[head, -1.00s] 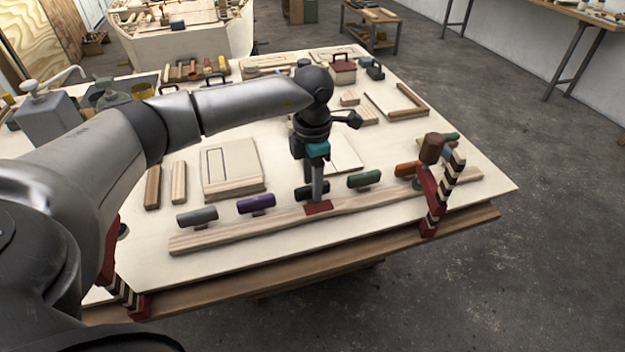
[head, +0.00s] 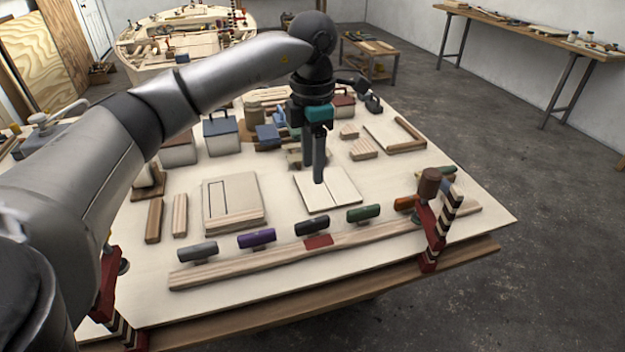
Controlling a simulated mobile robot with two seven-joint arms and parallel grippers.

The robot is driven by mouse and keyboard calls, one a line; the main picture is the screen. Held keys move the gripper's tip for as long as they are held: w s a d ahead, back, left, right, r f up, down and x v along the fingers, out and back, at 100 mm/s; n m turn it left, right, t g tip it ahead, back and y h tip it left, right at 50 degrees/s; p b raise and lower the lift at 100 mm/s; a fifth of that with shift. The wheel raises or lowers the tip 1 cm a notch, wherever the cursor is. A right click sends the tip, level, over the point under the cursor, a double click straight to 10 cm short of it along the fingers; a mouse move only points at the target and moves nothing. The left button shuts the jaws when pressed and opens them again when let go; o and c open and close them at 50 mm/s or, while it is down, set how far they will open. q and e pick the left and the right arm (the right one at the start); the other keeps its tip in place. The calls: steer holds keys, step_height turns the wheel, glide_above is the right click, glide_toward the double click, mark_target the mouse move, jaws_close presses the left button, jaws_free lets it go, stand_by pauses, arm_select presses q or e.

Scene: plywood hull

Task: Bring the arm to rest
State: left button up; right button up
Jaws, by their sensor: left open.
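My left arm reaches in from the left over the workbench (head: 240,290). Its gripper (head: 313,175) points down above a pale panel (head: 335,194), with its two fingers apart and nothing between them. The fingers overlap the panel in the picture; I cannot tell how high above it they are. In front of the gripper, a long wooden strip (head: 240,267) lies along the front of the bench. My right gripper does not show.
Clamps stand at the front right (head: 432,225) and front left (head: 108,290) bench corners. Boxes with handles, such as one dark-lidded box (head: 221,133), stand at the back left. Another pale board (head: 233,199) lies left of the gripper. The floor to the right (head: 550,270) is clear.

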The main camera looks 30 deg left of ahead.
arm_select(q)
steer(key=shift+r, duration=0.55)
